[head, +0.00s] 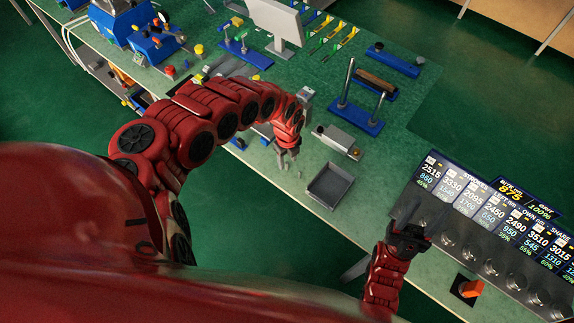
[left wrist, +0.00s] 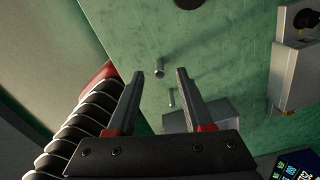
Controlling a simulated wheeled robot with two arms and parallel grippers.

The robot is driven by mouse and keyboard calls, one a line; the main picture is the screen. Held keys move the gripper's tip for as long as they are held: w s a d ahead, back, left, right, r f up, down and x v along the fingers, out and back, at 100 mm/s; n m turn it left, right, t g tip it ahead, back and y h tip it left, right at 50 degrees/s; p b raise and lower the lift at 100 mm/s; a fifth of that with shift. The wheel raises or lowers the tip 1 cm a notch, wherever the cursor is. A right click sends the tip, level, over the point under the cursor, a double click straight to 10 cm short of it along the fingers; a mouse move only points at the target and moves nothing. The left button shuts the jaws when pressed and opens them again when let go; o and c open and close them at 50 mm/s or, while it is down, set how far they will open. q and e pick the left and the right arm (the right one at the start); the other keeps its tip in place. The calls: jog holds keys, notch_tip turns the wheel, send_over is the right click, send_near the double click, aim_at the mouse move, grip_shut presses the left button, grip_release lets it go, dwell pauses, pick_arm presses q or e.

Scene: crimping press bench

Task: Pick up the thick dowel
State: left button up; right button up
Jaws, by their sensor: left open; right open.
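My left gripper (head: 287,160) is open over the bench, and its fingers point down toward the bench top. In the left wrist view two small grey metal dowels stand on the green surface. The thicker-looking dowel (left wrist: 159,69) shows between the tips of my open left gripper (left wrist: 160,75), with nothing held. The thinner-looking dowel (left wrist: 171,98) shows between the fingers, closer to the tray. In the head view the dowels are too small to tell apart with certainty. My right gripper (head: 408,228) is open and empty in front of the dark display panel.
A grey tray (head: 330,187) lies right of my left gripper; its edge also shows in the left wrist view (left wrist: 205,112). A grey block fixture (head: 336,142) and a blue base with upright posts (head: 356,118) stand behind. The display panel (head: 480,225) fills the right.

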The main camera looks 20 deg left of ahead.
aim_at(287, 166)
pick_arm(q)
jog(key=shift+f, duration=1.4)
grip_shut()
